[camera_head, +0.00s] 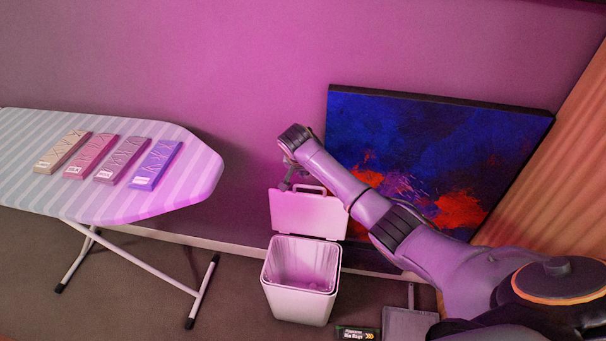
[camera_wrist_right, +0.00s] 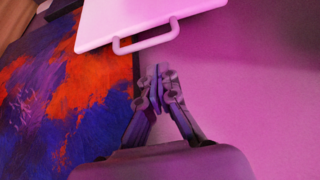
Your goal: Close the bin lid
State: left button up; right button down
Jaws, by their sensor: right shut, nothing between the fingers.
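The white bin (camera_head: 298,290) stands on the floor in the head view, with its top open and a pale liner inside. Its lid (camera_head: 308,213) is raised upright at the back edge, with a handle loop (camera_head: 311,187) on its upper edge. My right gripper (camera_head: 286,186) is at the lid's upper left corner in the head view. In the right wrist view, the gripper (camera_wrist_right: 158,76) is shut and empty, a little apart from the lid (camera_wrist_right: 130,18) and its handle (camera_wrist_right: 146,42). My left gripper is not in view.
An ironing board (camera_head: 200,190) with several flat boxes (camera_head: 157,165) stands left of the bin. A dark blue and red painting (camera_head: 400,135) leans on the wall behind my right arm. A bin bags box (camera_head: 357,333) and a dustpan (camera_head: 408,324) lie right of the bin.

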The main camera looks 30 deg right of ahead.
jog(key=b+x, duration=0.1)
jog(key=x, duration=0.4)
jog(key=shift+x, duration=0.9)
jog(key=shift+w, duration=0.1)
